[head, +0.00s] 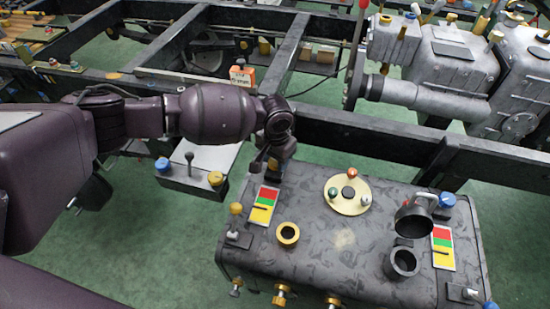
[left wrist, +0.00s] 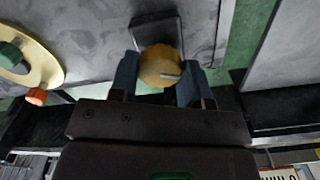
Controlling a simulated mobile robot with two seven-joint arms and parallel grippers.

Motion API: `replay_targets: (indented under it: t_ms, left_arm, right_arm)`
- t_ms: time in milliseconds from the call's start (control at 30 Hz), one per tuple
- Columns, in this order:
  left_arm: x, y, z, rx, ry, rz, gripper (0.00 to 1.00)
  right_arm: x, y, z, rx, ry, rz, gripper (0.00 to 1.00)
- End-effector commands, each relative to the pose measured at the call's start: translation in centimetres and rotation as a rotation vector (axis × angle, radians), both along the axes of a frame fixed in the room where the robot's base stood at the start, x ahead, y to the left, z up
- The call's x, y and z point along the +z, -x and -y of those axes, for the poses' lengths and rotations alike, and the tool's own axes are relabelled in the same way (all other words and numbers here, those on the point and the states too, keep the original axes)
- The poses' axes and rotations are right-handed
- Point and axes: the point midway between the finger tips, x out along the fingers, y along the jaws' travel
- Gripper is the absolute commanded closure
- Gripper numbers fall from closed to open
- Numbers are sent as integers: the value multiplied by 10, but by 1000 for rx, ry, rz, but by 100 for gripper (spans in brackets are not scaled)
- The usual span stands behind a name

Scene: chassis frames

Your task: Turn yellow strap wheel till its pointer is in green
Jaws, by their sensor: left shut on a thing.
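The yellow strap wheel (left wrist: 158,66) is a round knob with a pale pointer line on its face, on a dark base plate (left wrist: 165,28). My left gripper (left wrist: 159,78) has a finger on each side of the wheel and is shut on it. In the head view my left gripper (head: 265,160) is at the back left corner of the grey tank (head: 340,240) and hides the wheel. Near it is a gauge card (head: 264,203) with red, green and yellow bands; its dark pointer appears in the yellow band. My right gripper is not in view.
The tank top also carries a yellow lever knob (head: 236,209), a brass ring (head: 288,233), a gold disc (head: 347,195) with coloured knobs, an open dark filler neck (head: 402,262), a blue knob (head: 447,199) and a second gauge card (head: 443,248). A black chassis rail (head: 370,140) runs behind.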

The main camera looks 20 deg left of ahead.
Motion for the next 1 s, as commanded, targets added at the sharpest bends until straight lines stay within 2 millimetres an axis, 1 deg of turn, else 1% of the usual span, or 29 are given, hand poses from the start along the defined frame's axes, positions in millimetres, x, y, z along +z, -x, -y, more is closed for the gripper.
replay_targets:
  t_ms: [33, 133, 500, 700, 1000]
  left_arm:
    - [2, 0, 0, -33, -1, 1, 80]
    - [2, 0, 0, -110, 0, 1, 80]
    - [0, 1, 0, -354, -1, -2, 80]
    - [-1, 1, 0, -428, -1, -2, 80]
    - [-2, 1, 0, -457, -1, -4, 80]
  right_arm:
    - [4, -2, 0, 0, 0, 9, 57]
    - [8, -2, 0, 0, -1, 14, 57]
    - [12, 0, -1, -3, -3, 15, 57]
    - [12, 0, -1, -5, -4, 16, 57]
    - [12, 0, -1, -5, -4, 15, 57]
